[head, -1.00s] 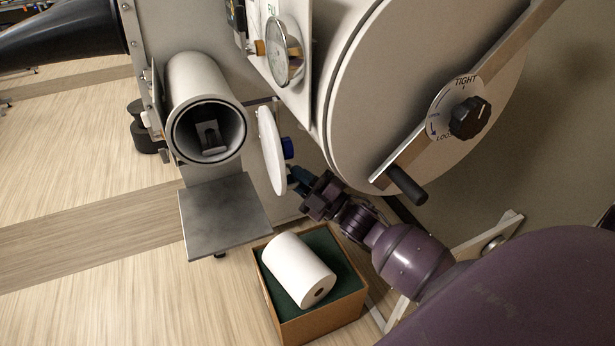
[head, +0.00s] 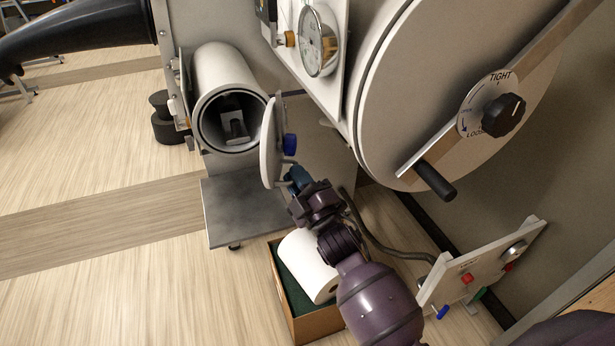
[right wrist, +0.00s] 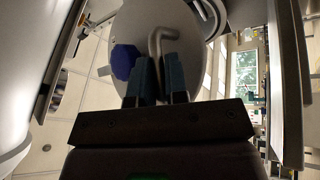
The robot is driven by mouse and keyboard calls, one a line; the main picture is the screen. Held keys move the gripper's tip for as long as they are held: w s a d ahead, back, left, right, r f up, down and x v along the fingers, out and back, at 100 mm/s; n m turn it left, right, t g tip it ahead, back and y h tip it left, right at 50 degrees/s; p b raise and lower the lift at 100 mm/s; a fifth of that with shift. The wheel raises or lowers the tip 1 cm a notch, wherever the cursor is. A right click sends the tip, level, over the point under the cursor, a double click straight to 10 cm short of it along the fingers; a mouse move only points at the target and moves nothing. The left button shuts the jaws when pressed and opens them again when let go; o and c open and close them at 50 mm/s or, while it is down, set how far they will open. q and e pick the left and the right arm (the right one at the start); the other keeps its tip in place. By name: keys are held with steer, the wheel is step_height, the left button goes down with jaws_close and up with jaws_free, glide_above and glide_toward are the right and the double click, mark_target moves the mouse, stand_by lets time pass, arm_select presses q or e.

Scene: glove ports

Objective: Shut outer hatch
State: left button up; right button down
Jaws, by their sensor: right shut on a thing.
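The outer hatch (head: 268,148) is a round white disc with a blue knob (head: 290,144). It stands partly open, seen nearly edge-on, at the right rim of the white tube port (head: 232,120), whose mouth still shows. Inside the tube is a grey metal piece (head: 234,126). My right gripper (head: 293,181) is at the hatch's outer face, shut on its bent grey handle; in the right wrist view the handle (right wrist: 158,62) rises between the blue fingers, with the hatch (right wrist: 178,25) behind. My left gripper is not in view.
A large round door (head: 440,90) with a bar and black knob is at the right. A grey shelf (head: 250,215) lies below the tube. An open box (head: 310,327) holds a white roll (head: 305,262). A small panel (head: 480,265) is at lower right.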

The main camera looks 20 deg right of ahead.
steer(key=shift+a+m+t+h, duration=0.3)
steer(key=shift+a+m+h, duration=0.15)
steer(key=shift+h, duration=0.15)
steer(key=shift+w+a+r, duration=0.1)
steer(key=c, duration=1.4)
jaws_free()
steer(key=shift+c, duration=0.2)
